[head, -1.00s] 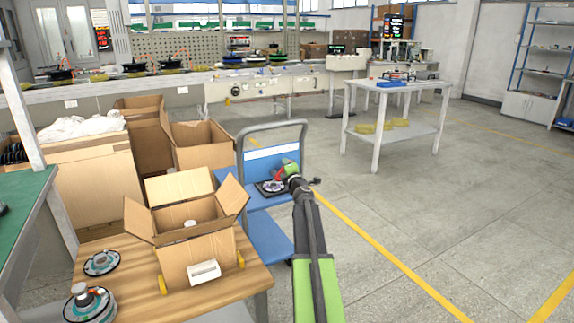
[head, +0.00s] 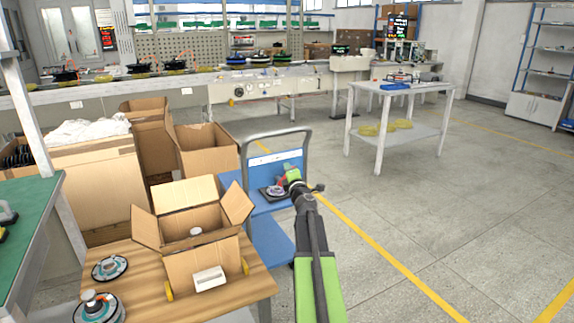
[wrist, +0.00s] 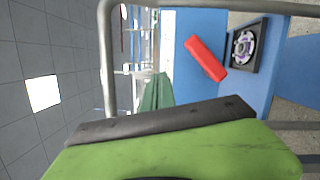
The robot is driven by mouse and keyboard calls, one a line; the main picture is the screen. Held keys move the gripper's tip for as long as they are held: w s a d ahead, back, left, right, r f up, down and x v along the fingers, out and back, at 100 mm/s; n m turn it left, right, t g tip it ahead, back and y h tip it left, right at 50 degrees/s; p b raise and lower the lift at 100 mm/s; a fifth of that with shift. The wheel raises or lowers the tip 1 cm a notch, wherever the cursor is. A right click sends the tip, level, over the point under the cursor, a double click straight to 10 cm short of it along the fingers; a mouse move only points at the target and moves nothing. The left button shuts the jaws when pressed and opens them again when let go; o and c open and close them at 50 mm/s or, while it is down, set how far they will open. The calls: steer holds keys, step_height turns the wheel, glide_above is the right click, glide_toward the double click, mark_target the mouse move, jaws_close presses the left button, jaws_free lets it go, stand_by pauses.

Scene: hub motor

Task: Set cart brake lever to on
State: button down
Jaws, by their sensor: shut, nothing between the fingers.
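The blue cart (head: 267,236) with a grey tube handle stands beside the wooden table, in the middle of the head view. A red lever (wrist: 206,57) shows against the cart's blue panel in the wrist view, slanting down to the right. In the head view the red part is small and partly hidden by my arm. My gripper (head: 292,174), green at its tip, is over the cart near the red part. The wrist view shows its green and black body large in the foreground. It is shut and empty. I cannot tell whether it touches the lever.
A black tray with a round part (wrist: 245,45) lies on the cart next to the lever. The grey handle (wrist: 104,60) rises close to my gripper. An open cardboard box (head: 205,262) stands on the wooden table (head: 240,293) at left. The floor at right is clear.

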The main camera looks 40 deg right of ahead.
steer(key=v, duration=0.2)
steer(key=r+v, duration=0.1)
steer(key=v, duration=0.1)
steer(key=shift+s+a+p, duration=0.1)
steer(key=shift+s+p, duration=0.2)
steer(key=shift+s, duration=0.05)
